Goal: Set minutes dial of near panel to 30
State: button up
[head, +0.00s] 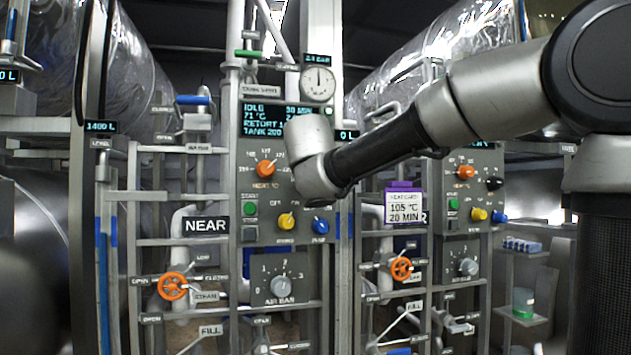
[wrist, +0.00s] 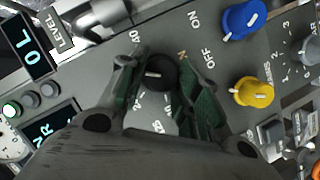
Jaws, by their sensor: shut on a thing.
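The near panel (head: 263,220) stands in the middle of the head view, with a NEAR sign (head: 206,225) at its left. In the wrist view, a black dial (wrist: 160,72) with a white pointer mark sits between the fingertips of my gripper (wrist: 163,82), which is shut on it. The mark points to the left of that picture. A 40 shows beside the dial; other scale figures are partly covered by the fingers. In the head view my arm's end hides this dial. The display (head: 270,119) reads IDLE and 71 °C, with what looks like 30 MIN.
An orange dial (head: 265,169), a yellow knob (head: 286,221) and a blue knob (head: 320,226) share the near panel. The yellow knob (wrist: 252,91) and blue knob (wrist: 243,19) lie right of my fingers in the wrist view. A heat card (head: 404,207) reads 105 °C, 20 MIN.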

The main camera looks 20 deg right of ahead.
jog(key=shift+n+h, duration=0.3)
jog(key=shift+n, duration=0.1)
dwell(0.3)
jog(key=o, duration=1)
jog(key=v, duration=1.2)
jog(key=shift+f, duration=0.1)
